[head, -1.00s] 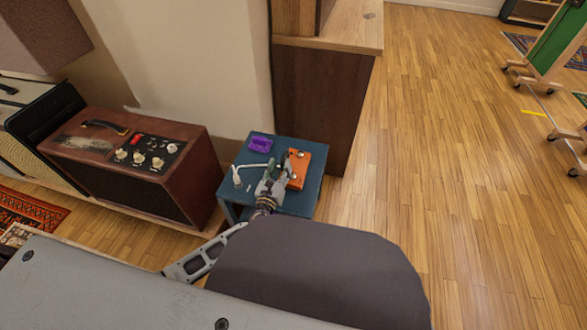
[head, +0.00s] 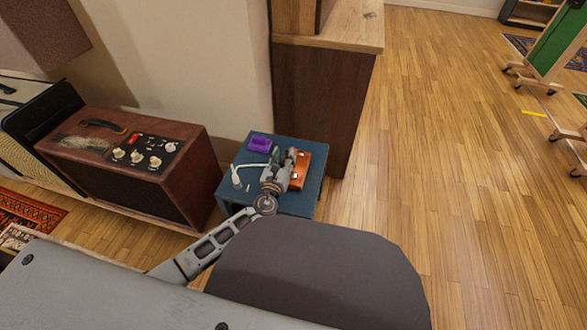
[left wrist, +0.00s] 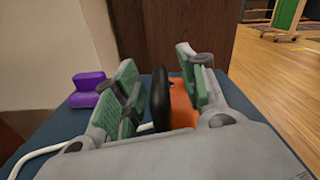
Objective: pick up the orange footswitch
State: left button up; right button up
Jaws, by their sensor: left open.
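The orange footswitch (head: 303,167) lies on a small blue table (head: 311,199). My left gripper (head: 283,155) is over its left part and hides some of it in the head view. In the left wrist view the orange footswitch (left wrist: 182,106) shows between the two green-padded fingers of my left gripper (left wrist: 160,88), which are spread apart. A black rounded part (left wrist: 161,98) stands in front of the orange surface there. I cannot tell whether either finger touches the footswitch. My right gripper is not in view.
A purple object (head: 260,144) sits at the table's back left, also in the left wrist view (left wrist: 88,88). A white cable (head: 252,166) lies left of my gripper. A brown amplifier (head: 135,160) stands left, a dark wooden cabinet (head: 313,100) behind. Open floor lies right.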

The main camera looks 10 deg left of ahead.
pick_arm(q)
jog(key=shift+c, duration=0.2)
grip_shut()
jog(key=shift+r, duration=0.1)
dwell(0.5)
